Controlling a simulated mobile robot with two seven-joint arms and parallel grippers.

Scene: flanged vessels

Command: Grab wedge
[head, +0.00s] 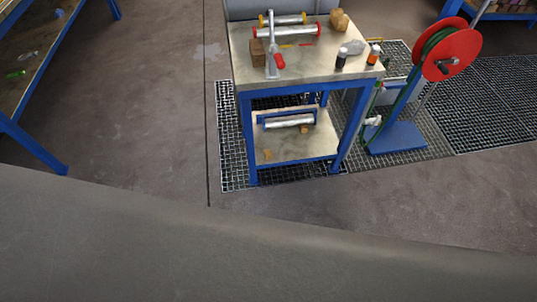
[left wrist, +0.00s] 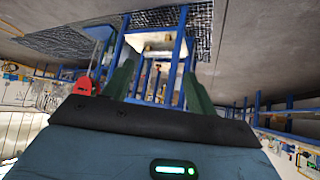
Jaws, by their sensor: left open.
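No piece shows clearly as a wedge. A brown wooden block (head: 258,52) stands on the left of the blue-framed workbench top (head: 310,68), beside a grey metal tool with a red handle (head: 280,61). Small tan pieces lie on the lower shelf (head: 285,147), one at the front left (head: 267,154) and one by a metal cylinder (head: 304,130); their shape is too small to tell. My left gripper (left wrist: 159,70) has its two green fingers wide apart, with nothing seen between them and the blue-framed bench (left wrist: 150,43) beyond. My right gripper is in neither view.
Red-ended cylinders (head: 287,31), a tan lump (head: 340,20) and small bottles (head: 374,54) crowd the bench top. A red reel on a blue stand (head: 447,55) is right of the bench. Open floor (head: 150,120) lies left. A large grey surface (head: 250,250) fills the foreground.

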